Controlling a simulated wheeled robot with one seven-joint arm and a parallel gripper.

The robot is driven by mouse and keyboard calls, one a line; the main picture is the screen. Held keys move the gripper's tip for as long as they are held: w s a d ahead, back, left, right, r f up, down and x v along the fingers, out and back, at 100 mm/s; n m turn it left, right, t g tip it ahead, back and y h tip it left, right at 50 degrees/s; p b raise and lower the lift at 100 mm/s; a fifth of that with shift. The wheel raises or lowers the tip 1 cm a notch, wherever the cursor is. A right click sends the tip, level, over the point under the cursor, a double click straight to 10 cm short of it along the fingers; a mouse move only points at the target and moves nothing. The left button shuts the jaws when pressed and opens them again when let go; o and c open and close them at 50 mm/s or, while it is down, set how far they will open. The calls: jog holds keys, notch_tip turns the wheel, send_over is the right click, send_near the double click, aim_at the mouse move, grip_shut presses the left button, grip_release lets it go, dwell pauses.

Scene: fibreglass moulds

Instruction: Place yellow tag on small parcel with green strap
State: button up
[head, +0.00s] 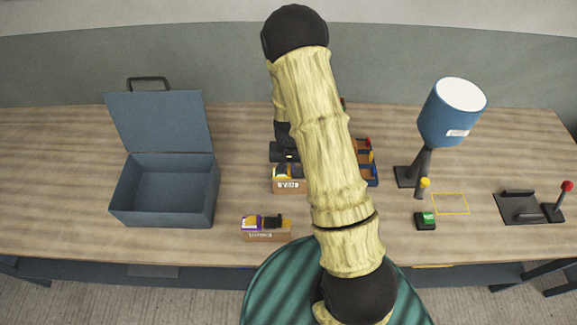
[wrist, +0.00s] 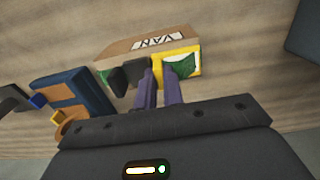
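A small brown parcel (wrist: 150,46), with a white label whose readable letters are "VAN", lies just beyond my fingers in the wrist view. Its top shows a yellow area (wrist: 194,58) with a green patch (wrist: 183,66), and dark blocks (wrist: 120,79) at its left. I cannot tell whether the yellow area is the tag or part of the parcel. In the head view this parcel (head: 288,186) is below my gripper (head: 286,154). In the wrist view my gripper's purple fingers (wrist: 161,80) are close together at the parcel's near edge. Whether they grip anything is unclear.
A second parcel (head: 267,236) with purple, black and yellow on top is nearer the front edge. A blue tray (head: 374,181) with coloured pieces is partly behind my arm. An open blue box (head: 165,215) stands left; a lamp (head: 452,112) and switches stand right.

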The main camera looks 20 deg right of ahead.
aim_at(289, 170)
jog(key=o, duration=0.4)
jog(key=shift+r, duration=0.1)
notch_tip(289, 170, up, 12)
jog(key=b, duration=0.3)
dwell(0.3)
jog(key=shift+s+r, duration=0.1)
jog(key=shift+r, duration=0.05)
dwell(0.3)
jog(key=s+a+r+n+t, duration=0.1)
jog(key=s+r, duration=0.2)
jog(key=s, duration=0.3)
jog(key=s+a+r+n+t, duration=0.1)
jog(key=s+r+n, duration=0.1)
jog(key=s+r, duration=0.2)
jog(key=s, duration=0.3)
jog(key=shift+s+n+t, duration=0.25)
jog(key=shift+n+t, duration=0.05)
jog(key=shift+a+r, duration=0.1)
